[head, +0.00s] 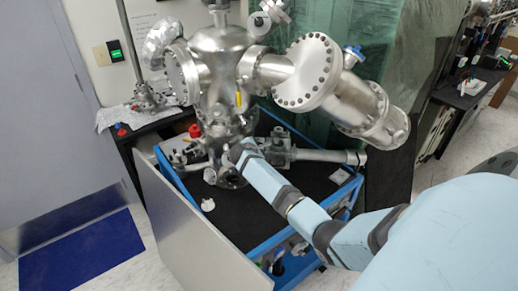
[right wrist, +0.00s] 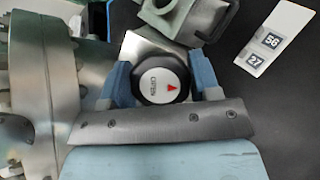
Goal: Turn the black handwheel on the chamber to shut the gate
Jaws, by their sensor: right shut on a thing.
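The steel chamber (head: 222,62) stands upright on the cart in the head view, with flanged ports on its sides. In the head view my right arm reaches in from the right to the chamber's lower part, and the gripper and wrist there hide the handwheel. My left gripper is out of view.
A large flanged steel arm (head: 310,72) juts right from the chamber, above my right arm. The blue-framed cart (head: 285,255) has a black top with a horizontal steel tube (head: 325,156) behind my wrist. A white tag (right wrist: 275,38) lies on the black top.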

